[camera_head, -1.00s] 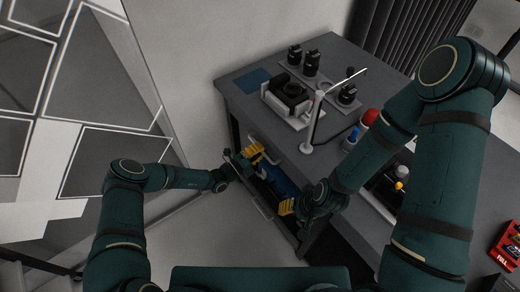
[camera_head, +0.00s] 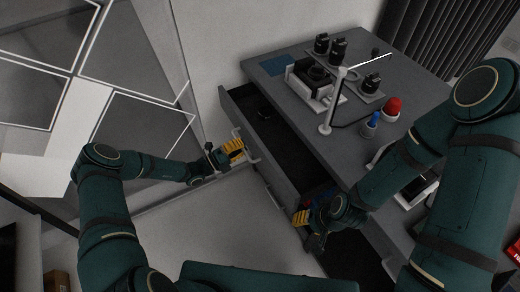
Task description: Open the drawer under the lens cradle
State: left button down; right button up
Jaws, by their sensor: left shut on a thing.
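The drawer (camera_head: 272,178) under the table top stands pulled out, and its dark inside shows, with a small black item (camera_head: 264,113) near the far end. The lens cradle (camera_head: 325,101), white with a black lens in it, sits on the table top above the drawer. My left gripper (camera_head: 240,150), with yellow fingers, is shut on the pale drawer handle (camera_head: 252,157) at the drawer's front. My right gripper (camera_head: 302,217) hangs low by the near end of the drawer; its finger gap is not clear to see.
A white lamp-like stand (camera_head: 327,115) rises by the table's edge. Black lens parts (camera_head: 338,48), a blue-topped piece (camera_head: 373,123) and a red dome (camera_head: 392,106) stand on the table top. A blue pad (camera_head: 273,66) lies at the far left corner. Floor left of the drawer is clear.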

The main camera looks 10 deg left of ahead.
pick_arm(q)
jog(key=r+v, duration=0.2)
jog(key=v, duration=1.2)
jog(key=shift+s+a+r, duration=0.25)
jog(key=shift+r, duration=0.1)
jog(key=c, duration=1)
grip_release()
jog(key=v, duration=1.2)
